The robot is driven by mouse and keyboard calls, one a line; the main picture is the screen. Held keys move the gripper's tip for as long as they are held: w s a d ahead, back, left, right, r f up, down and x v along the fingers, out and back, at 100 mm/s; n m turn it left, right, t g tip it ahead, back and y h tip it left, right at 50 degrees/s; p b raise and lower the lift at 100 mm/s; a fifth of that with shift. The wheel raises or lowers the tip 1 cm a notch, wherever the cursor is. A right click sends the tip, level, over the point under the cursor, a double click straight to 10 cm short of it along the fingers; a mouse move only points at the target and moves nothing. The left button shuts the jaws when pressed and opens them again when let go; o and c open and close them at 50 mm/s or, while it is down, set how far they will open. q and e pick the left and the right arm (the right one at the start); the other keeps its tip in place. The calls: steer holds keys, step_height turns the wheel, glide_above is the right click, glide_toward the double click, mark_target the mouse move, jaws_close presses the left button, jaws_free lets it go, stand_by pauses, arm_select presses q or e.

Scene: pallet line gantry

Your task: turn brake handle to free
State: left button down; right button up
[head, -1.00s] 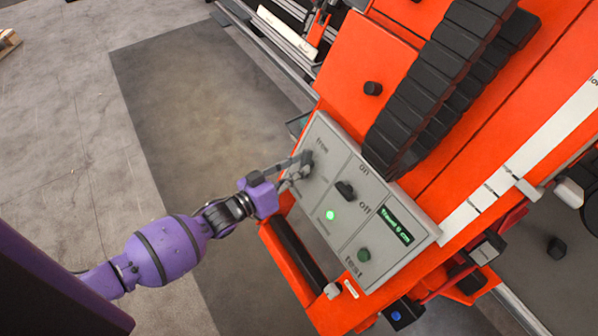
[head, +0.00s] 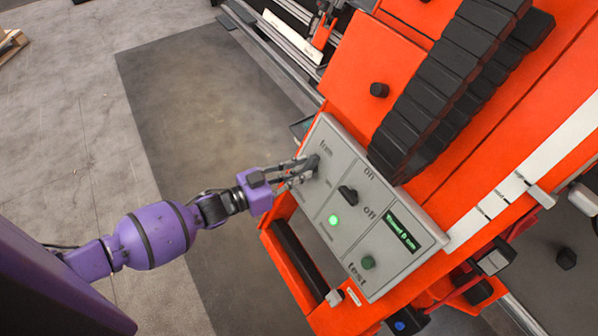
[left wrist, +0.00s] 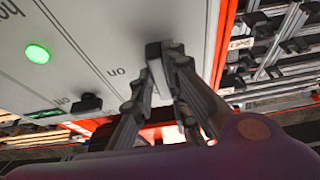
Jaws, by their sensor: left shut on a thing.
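The grey control panel (head: 345,262) is set in the orange machine. The dark brake handle (head: 312,163) is in its upper left, beside the small "free" lettering (head: 326,147). My left gripper (head: 305,170) reaches in from the left and is shut on the handle. In the left wrist view the handle (left wrist: 155,62) shows as a grey block between the fingertips (left wrist: 166,62). The fingers partly cover the handle, so its exact angle is hard to tell. My right gripper is not in view.
The panel also carries a black on/off knob (head: 347,194), a lit green lamp (head: 333,220), a green test button (head: 368,262) and a small display (head: 400,234). A black cable chain (head: 440,95) runs above the panel.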

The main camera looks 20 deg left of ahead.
arm_select(q)
steer(key=c, duration=1.7)
jaws_free()
steer(key=shift+s+a, duration=0.3)
steer(key=v, duration=1.1)
steer(key=shift+r, duration=0.1)
